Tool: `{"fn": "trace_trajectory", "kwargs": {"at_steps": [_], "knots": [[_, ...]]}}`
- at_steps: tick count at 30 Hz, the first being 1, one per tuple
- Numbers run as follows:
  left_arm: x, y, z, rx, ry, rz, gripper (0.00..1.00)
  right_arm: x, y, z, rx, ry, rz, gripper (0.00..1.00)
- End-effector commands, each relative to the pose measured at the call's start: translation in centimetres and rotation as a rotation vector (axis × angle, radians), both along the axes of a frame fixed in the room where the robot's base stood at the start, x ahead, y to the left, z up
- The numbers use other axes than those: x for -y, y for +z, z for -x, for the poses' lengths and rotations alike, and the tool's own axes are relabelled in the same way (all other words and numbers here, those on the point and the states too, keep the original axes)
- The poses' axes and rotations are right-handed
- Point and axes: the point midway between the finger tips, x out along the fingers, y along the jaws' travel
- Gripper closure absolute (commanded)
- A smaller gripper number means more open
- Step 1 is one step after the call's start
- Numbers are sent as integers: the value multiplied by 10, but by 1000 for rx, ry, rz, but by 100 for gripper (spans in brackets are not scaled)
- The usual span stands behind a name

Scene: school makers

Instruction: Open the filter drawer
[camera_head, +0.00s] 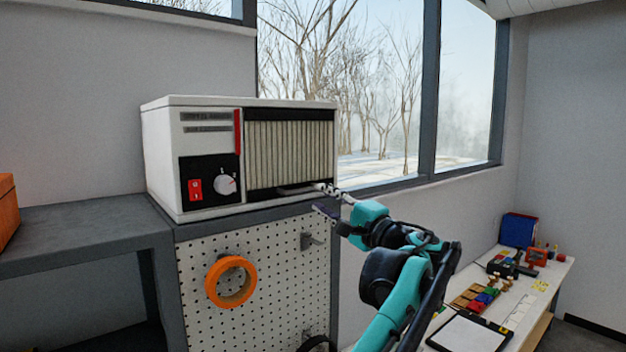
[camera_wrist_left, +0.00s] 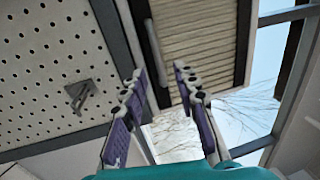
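A white filter unit (camera_head: 190,150) stands on a cabinet top. Its front holds a pleated beige filter panel (camera_head: 290,148) in a dark frame, the drawer, which sits flush with the housing. A dark bar handle (camera_head: 295,189) runs along the drawer's lower edge; it also shows in the left wrist view (camera_wrist_left: 154,50). My left gripper (camera_head: 318,198) is at the drawer's lower right corner. In the left wrist view its fingers (camera_wrist_left: 160,76) are apart, with the handle's near end appearing between the tips. I cannot tell whether they touch it. My right gripper is out of view.
A red switch (camera_head: 195,189) and white dial (camera_head: 226,184) sit left of the drawer. A pegboard (camera_head: 270,285) with an orange tape roll (camera_head: 231,281) is below. A window is behind; a white worktable (camera_head: 520,320) with small items is at lower right.

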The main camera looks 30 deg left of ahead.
Motion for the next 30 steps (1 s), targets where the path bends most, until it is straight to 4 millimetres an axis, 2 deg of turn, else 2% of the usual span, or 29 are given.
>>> {"fn": "trace_trajectory", "kwargs": {"at_steps": [6,12,16,23,24,27,30], "knots": [[-33,6,-12,-1,4,2,70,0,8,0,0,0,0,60],[-57,11,-23,-1,1,3,70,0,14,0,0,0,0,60],[-64,11,-25,-1,0,3,70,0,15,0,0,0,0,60],[-65,11,-26,0,-1,3,70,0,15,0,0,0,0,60],[-65,11,-26,0,-1,3,73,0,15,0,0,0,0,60],[-65,11,-26,-1,-1,3,99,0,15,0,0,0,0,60],[-65,11,-26,-1,-1,4,100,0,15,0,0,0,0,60]]}}
